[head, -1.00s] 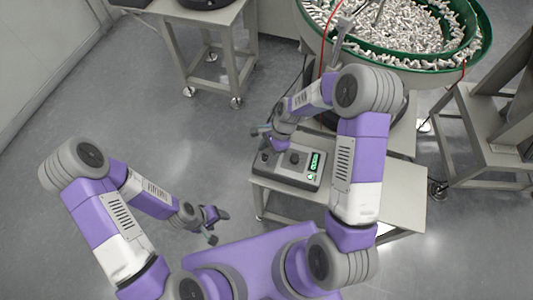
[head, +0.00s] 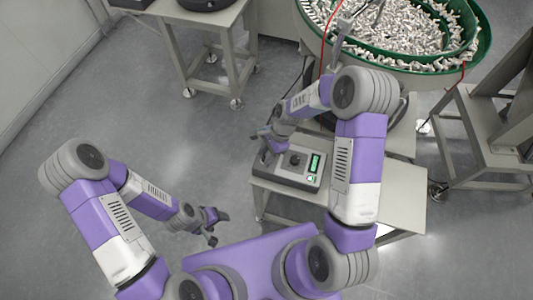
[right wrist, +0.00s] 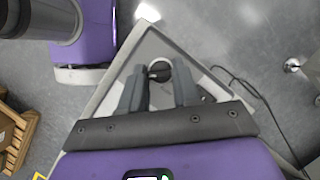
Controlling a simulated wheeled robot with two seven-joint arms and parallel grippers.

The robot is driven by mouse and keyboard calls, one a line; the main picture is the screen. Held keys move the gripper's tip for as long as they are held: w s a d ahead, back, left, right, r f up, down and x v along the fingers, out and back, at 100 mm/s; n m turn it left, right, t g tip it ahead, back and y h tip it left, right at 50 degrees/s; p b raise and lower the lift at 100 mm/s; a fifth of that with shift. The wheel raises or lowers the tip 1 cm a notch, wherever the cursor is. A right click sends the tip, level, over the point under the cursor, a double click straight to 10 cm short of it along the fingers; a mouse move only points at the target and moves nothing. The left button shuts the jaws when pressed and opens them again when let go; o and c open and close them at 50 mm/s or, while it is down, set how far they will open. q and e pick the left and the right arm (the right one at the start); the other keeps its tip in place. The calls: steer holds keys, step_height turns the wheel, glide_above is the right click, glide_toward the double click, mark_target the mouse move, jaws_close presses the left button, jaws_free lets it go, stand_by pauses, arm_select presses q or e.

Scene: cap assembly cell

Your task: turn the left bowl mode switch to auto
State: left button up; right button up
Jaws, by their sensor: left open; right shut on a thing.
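A grey control box (head: 286,178) stands on a low table, with a dark round knob (head: 294,160) in its middle and a lit green display (head: 315,163). My right gripper (head: 266,146) is at the box's left end, above a switch there. In the right wrist view, the mode switch (right wrist: 159,71) is a dark knob in a pale round surround, between the fingertips of my right gripper (right wrist: 160,76), which is shut on it. Its pointer direction and labels cannot be read. My left gripper (head: 218,228) is open and empty, out over the floor.
A green-rimmed bowl feeder (head: 400,62) full of small pale parts stands behind the box. The table top (head: 402,205) is bare to the right of the box. Another grey stand (head: 208,55) is at the back left. Floor is clear between.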

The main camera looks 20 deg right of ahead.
steer(key=n+g+p, duration=0.1)
steer(key=n, duration=0.2)
steer(key=shift+w+r+h, duration=0.1)
steer(key=shift+h, duration=0.2)
steer(key=n, duration=0.2)
steer(key=n+g+h+p, duration=0.1)
steer(key=n, duration=0.2)
steer(key=shift+w+a+g, duration=0.1)
steer(key=shift+a+g, duration=0.05)
steer(key=shift+g, duration=0.15)
steer(key=n, duration=0.2)
steer(key=n+h, duration=0.1)
steer(key=n, duration=0.1)
steer(key=shift+a+n+g+h+p, duration=0.1)
steer(key=shift+n+g+h+p, duration=0.2)
steer(key=shift+g+p, duration=0.1)
steer(key=n+h, duration=0.2)
steer(key=n, duration=0.2)
steer(key=shift+a+n, duration=0.1)
steer(key=shift+n, duration=0.3)
steer(key=o, duration=1.1)
steer(key=shift+c, duration=0.2)
steer(key=shift+w, duration=0.1)
